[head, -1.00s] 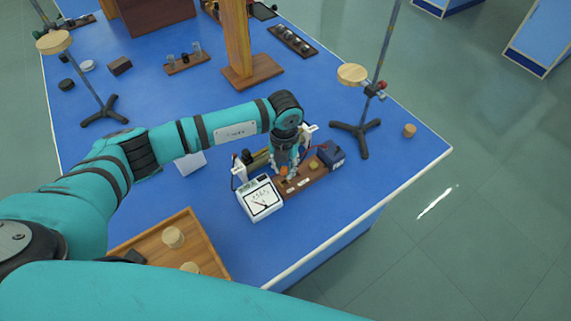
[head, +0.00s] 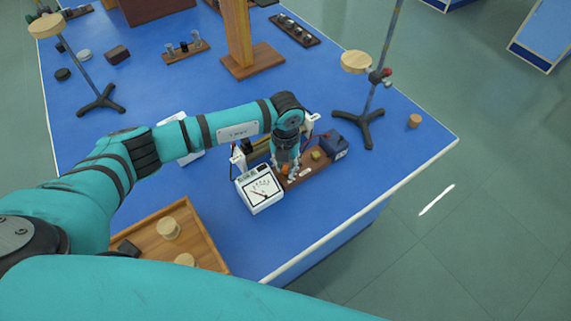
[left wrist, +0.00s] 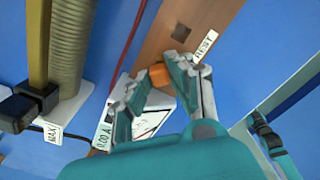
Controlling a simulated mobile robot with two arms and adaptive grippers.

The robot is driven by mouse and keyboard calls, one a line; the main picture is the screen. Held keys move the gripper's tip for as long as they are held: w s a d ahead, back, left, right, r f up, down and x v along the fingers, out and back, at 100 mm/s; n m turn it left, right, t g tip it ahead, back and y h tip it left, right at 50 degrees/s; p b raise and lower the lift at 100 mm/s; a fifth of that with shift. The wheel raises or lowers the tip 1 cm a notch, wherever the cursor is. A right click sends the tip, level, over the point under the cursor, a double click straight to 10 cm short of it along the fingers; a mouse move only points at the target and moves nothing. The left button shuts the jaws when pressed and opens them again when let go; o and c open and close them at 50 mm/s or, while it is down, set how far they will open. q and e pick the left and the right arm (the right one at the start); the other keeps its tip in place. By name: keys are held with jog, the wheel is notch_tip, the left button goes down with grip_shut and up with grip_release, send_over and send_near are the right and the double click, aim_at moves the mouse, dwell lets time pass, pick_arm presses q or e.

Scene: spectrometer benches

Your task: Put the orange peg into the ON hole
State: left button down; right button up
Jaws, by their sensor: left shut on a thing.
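The orange peg (left wrist: 157,75) is between the fingertips of my left gripper (left wrist: 160,68), which is shut on it. In the head view my left gripper (head: 286,168) points down over the wooden board (head: 324,165), at the end by the meter. In the left wrist view the board (left wrist: 160,42) has an empty dark square hole (left wrist: 181,33) beside the REST label (left wrist: 204,44). The peg is apart from that hole, on the meter side. The ON hole and its label cannot be made out; the gripper covers that area. Whether the peg's lower end is in a hole cannot be told.
The white meter (head: 259,189) stands close to the gripper. A dark blue box (head: 335,145) is at the board's far end, and a coil (left wrist: 72,45) runs alongside. A ring stand (head: 364,118) is behind. The blue bench front is clear.

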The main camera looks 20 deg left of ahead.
pick_arm(q)
jog(key=c, duration=1.1)
grip_release()
jog(key=shift+r, duration=0.1)
notch_tip(320, 180, up, 12)
jog(key=shift+f, duration=0.1)
